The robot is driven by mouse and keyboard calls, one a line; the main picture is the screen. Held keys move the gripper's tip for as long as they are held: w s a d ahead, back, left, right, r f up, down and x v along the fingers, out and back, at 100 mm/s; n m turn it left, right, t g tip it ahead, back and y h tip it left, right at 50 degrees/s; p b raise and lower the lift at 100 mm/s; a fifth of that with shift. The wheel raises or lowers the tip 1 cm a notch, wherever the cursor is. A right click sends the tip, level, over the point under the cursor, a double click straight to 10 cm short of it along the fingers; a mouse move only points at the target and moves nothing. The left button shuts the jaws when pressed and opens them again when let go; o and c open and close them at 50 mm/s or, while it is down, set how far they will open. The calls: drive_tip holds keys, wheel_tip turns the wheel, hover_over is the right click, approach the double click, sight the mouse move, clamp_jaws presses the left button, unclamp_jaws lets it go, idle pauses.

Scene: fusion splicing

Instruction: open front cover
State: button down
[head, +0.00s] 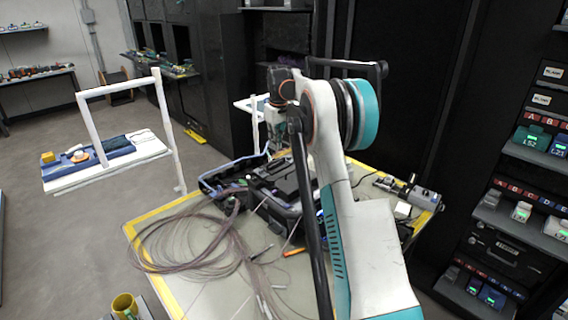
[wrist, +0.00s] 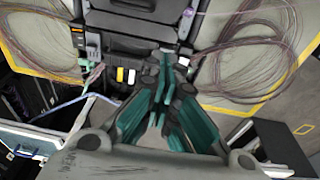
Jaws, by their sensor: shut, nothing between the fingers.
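The fusion splicer, a black boxy device (head: 272,190), stands on the yellow-edged table, partly hidden behind my arm in the head view. In the wrist view its dark body (wrist: 125,42) fills the top middle, with flat dark panels and small coloured parts along its near edge. I cannot tell for sure which panel is the front cover or whether it is open. My gripper (wrist: 166,58) is shut and empty, its teal and dark fingers pointing at the near edge of the device. I cannot tell whether the tips touch it. In the head view the fingertips are not clear.
Loose coils of thin cable (head: 185,240) lie on the table (head: 150,214) left of the device. Small grey equipment (head: 424,198) sits at the table's right corner. A white-framed cart (head: 110,172) stands to the left. A rack (head: 515,240) with labelled shelves stands at the right.

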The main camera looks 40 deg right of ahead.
sight(296, 178)
drive_tip(key=shift+g, duration=0.4)
drive_tip(key=d+f, duration=0.1)
drive_tip(key=f, duration=0.3)
drive_tip(key=d+f, duration=0.2)
drive_tip(key=f, duration=0.3)
drive_tip(key=w+d+f+b, duration=0.1)
drive_tip(key=f, duration=0.3)
drive_tip(key=shift+d+f, duration=0.25)
drive_tip(key=shift+f, duration=0.05)
drive_tip(key=shift+s, duration=0.1)
drive_tip(key=shift+s+r+t, duration=0.15)
drive_tip(key=shift+r+t, duration=0.15)
drive_tip(key=shift+s+r, duration=0.1)
drive_tip(key=shift+r, duration=0.05)
